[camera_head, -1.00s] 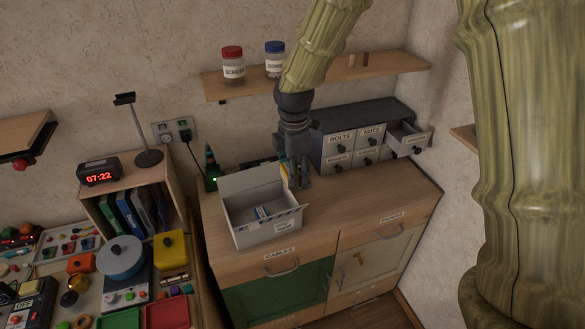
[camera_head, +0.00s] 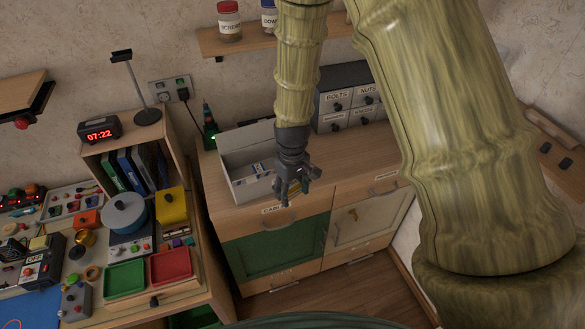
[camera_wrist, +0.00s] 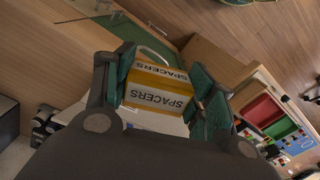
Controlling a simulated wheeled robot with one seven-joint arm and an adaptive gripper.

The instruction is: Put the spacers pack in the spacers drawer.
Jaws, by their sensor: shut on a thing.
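The spacers pack (camera_wrist: 157,92) is a small yellow and white box labelled SPACERS, seen in the wrist view. My gripper (camera_wrist: 165,97) is shut on it, with a teal-padded finger at each side. In the head view my gripper (camera_head: 288,196) hangs in front of the sideboard, near the right front corner of the open carton; the pack is hard to make out there. The small grey drawer cabinet (camera_head: 345,100) stands at the back of the sideboard top. Its BOLTS and NUTS drawers show shut; its right part is hidden behind my arm, and no drawer labelled SPACERS shows.
The open white carton (camera_head: 237,190) holds a blue and white pack (camera_head: 258,167). The sideboard top (camera_head: 340,165) is clear right of the carton. A shelf with jars (camera_head: 229,22) is above. A cluttered desk with green (camera_head: 125,279) and red (camera_head: 171,264) trays stands left.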

